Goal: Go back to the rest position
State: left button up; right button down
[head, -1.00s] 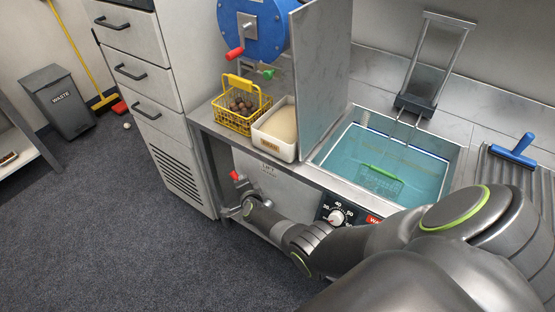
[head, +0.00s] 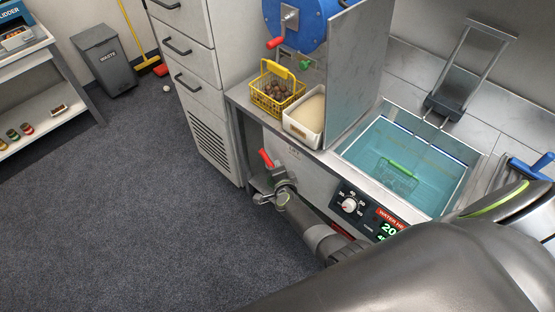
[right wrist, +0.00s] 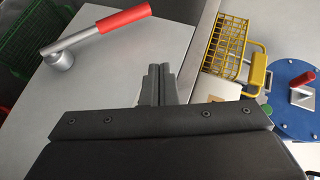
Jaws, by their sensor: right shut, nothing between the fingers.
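My right gripper (head: 268,198) is in front of the steel counter's front panel in the head view, just below a red-handled lever (head: 266,158). In the right wrist view its two dark fingers (right wrist: 158,82) are together with nothing between them. The red handle of the lever (right wrist: 122,20) lies up and left of the fingertips there, apart from them. My right arm (head: 400,265) reaches in from the lower right. My left gripper is in neither view.
The counter holds a yellow basket (head: 277,100) of chestnuts, a white tub (head: 304,128) and a water basin (head: 405,150) with a green basket (head: 398,175) in it. A blue drum (head: 298,22) stands behind. The drawer cabinet (head: 195,65) is left; open floor (head: 130,200) lies beyond.

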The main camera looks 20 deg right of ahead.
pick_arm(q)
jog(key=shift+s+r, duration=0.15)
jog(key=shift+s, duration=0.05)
pick_arm(e)
jog(key=shift+s+a+r, duration=0.1)
jog(key=shift+s+a, duration=0.05)
dwell(0.3)
jog(key=s+d+f+n+g+y+b, duration=0.25)
jog(key=s+f+n+g+b, duration=0.55)
jog(key=s+f, duration=1.55)
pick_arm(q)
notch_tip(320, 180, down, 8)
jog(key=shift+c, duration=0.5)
pick_arm(e)
jog(key=s+d+f+n+g, duration=0.1)
jog(key=s+f+n, duration=0.2)
jog(key=s, duration=0.6)
jog(key=s+d+f+n+g, duration=0.1)
jog(key=s+f+n+g, duration=0.1)
jog(key=s, duration=0.7)
jog(key=s+d+f+n+g, duration=0.1)
jog(key=s+f+n, duration=0.3)
jog(key=s, duration=0.5)
jog(key=shift+d, duration=0.5)
